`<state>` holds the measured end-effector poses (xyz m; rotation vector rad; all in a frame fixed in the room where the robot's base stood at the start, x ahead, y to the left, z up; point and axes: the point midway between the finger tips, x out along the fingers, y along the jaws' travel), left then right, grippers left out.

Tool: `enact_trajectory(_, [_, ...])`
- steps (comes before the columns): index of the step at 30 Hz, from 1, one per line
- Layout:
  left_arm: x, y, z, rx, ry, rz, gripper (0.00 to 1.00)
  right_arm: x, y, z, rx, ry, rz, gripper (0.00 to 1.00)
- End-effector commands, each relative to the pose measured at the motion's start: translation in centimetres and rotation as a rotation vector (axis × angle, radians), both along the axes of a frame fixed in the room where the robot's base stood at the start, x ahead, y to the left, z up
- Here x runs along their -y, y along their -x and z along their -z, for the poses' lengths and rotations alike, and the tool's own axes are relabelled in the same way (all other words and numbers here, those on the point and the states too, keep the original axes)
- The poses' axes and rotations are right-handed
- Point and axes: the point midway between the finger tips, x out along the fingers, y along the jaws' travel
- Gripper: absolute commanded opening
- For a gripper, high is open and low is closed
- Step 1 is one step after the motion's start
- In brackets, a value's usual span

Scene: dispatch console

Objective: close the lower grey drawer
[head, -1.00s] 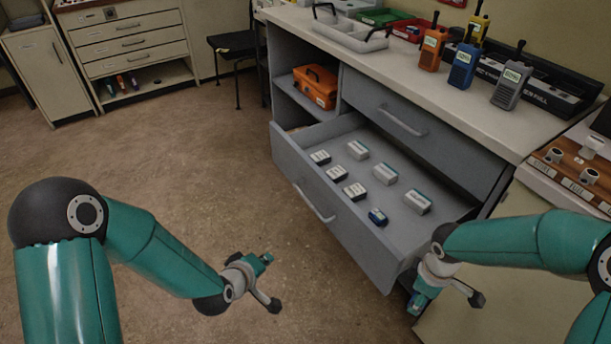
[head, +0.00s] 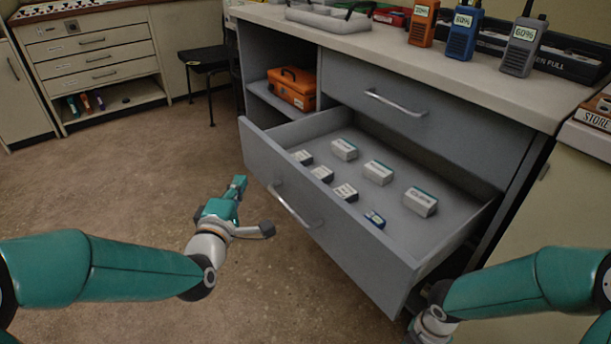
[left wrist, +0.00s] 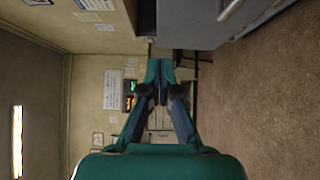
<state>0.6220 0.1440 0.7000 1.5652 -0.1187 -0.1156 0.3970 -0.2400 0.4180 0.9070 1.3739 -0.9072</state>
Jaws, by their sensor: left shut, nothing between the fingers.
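The lower grey drawer (head: 330,229) stands pulled out from the grey desk in the head view. It holds several small labelled boxes and a blue one (head: 374,219). Its bar handle (head: 293,207) is on the front panel. My left gripper (head: 238,187) is shut and empty, in front of the drawer's left part and apart from it. In the left wrist view the left gripper's fingertips (left wrist: 160,70) are together. My right arm is at the lower right, beside the drawer's right end. Its wrist shows at the bottom edge, but its fingers are out of view.
The upper grey drawer (head: 395,108) is shut. An orange toolbox (head: 292,88) sits on the open shelf left of it. Radios, including a blue one (head: 464,32), stand on the desktop. A black chair (head: 208,58) is behind. The floor before the drawer is clear.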

Motion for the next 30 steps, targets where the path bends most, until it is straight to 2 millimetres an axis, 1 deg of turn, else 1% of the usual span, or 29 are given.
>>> enact_trajectory(1, [0.3,-0.9,0.1,0.001,0.0,0.002,0.0,0.1,0.1,0.1,0.0,0.0,0.004,0.11])
enact_trajectory(9, [1.4,-6.1,0.2,-0.001,-0.001,0.007,0.0,0.3,0.1,0.6,0.0,0.0,0.01,0.11])
enact_trajectory(13, [1.8,-8.3,0.2,-0.002,-0.001,0.008,0.0,0.3,0.2,0.8,0.0,0.0,0.011,0.11])
enact_trajectory(16, [3.3,-9.2,0.2,-0.002,-0.002,0.012,0.0,0.3,0.2,1.1,0.0,0.0,0.012,0.11])
enact_trajectory(21, [4.7,-10.2,0.2,-0.002,-0.002,0.01,0.0,0.3,0.2,1.3,0.0,0.0,0.012,0.11])
enact_trajectory(24, [5.0,-10.4,0.1,-0.002,-0.002,0.01,0.0,0.3,0.2,1.3,0.0,0.0,0.012,0.11])
enact_trajectory(30, [5.1,-10.5,0.1,-0.003,-0.001,0.01,0.0,0.3,0.2,1.3,0.0,0.0,0.013,0.11])
